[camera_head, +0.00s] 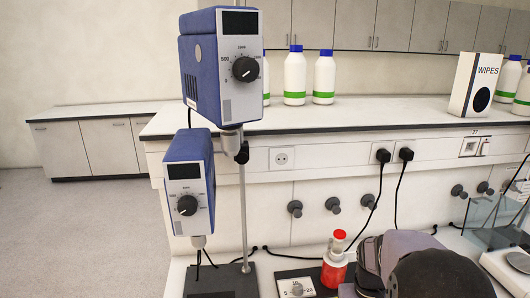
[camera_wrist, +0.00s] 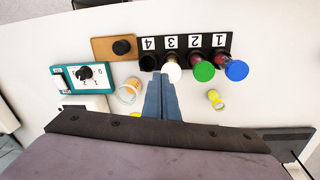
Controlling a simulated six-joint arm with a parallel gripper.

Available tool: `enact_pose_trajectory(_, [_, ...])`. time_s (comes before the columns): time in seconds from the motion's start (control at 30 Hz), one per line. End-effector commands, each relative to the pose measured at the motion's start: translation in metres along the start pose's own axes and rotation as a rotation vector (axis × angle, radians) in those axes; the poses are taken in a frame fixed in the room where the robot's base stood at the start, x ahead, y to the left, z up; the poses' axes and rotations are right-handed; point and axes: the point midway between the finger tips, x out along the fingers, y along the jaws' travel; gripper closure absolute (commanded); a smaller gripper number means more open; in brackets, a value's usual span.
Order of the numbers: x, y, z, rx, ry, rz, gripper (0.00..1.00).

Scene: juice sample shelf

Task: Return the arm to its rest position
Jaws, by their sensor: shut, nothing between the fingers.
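My gripper (camera_wrist: 163,80) is shut and empty in the wrist view, its two blue-grey fingers together. It points toward a black rack (camera_wrist: 185,42) labelled 4, 3, 2, 1 from left to right. The fingertips look just below the rack in the picture; the height gap is hard to tell. A white cap (camera_wrist: 172,72) shows at 3, a green cap (camera_wrist: 204,71) at 2 and a blue cap (camera_wrist: 237,70) at 1. Position 4 looks dark. In the head view, dark rounded parts of my arm (camera_head: 440,274) fill the bottom right; the fingers are hidden there.
A cup (camera_wrist: 129,91) and a teal dial device (camera_wrist: 84,77) lie left of my fingers; a small yellow item (camera_wrist: 215,99) is right. In the head view, a red bottle (camera_head: 335,265) stands beside my arm, a blue stirrer (camera_head: 222,65) left, a balance (camera_head: 508,262) right.

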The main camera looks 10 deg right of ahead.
Motion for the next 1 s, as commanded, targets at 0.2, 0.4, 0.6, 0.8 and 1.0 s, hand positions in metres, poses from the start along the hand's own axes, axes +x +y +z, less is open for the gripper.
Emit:
enact_pose_trajectory(0.2, [0.001, -0.076, 0.07, -0.174, -0.028, -0.042, 1.0])
enact_pose_trajectory(0.4, [0.013, -0.116, 0.118, -0.212, -0.005, -0.078, 1.0])
enact_pose_trajectory(0.6, [0.017, -0.128, 0.138, -0.223, 0.002, -0.094, 1.0])
enact_pose_trajectory(0.8, [0.017, -0.129, 0.14, -0.222, 0.002, -0.095, 1.0])
enact_pose_trajectory(1.0, [0.017, -0.129, 0.14, -0.222, 0.002, -0.095, 1.0])
